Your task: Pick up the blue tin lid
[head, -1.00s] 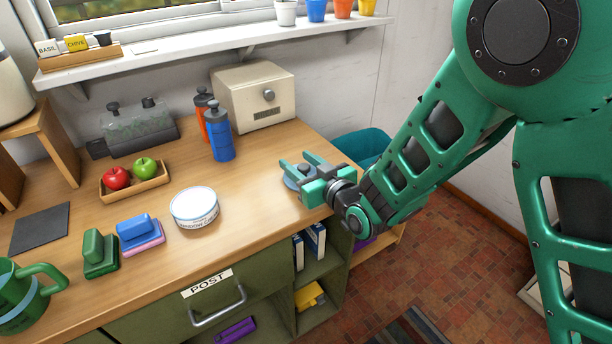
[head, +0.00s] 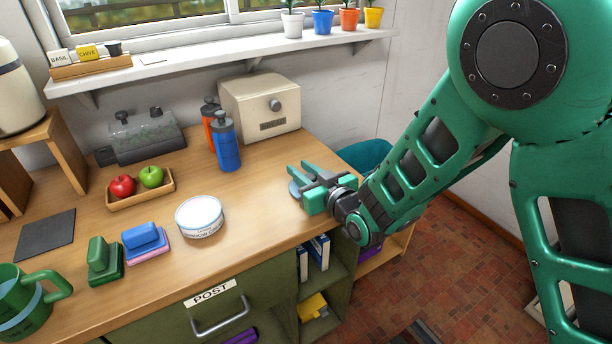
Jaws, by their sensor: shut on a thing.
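The blue tin lid (head: 294,188) is a flat grey-blue disc at the right end of the wooden counter, near its front edge. My gripper (head: 304,174) is over it, coming in from the right, with its green fingers shut on the lid's raised middle. The fingers and gripper body hide most of the lid, and only its left rim shows clearly. I cannot tell whether the lid still touches the counter.
A round white tin (head: 200,216) stands left of my gripper on the counter (head: 255,220). A blue bottle (head: 226,145) and a cream box (head: 262,105) stand behind. A teal tub (head: 365,155) is beyond the counter's right end. Bare counter lies between tin and gripper.

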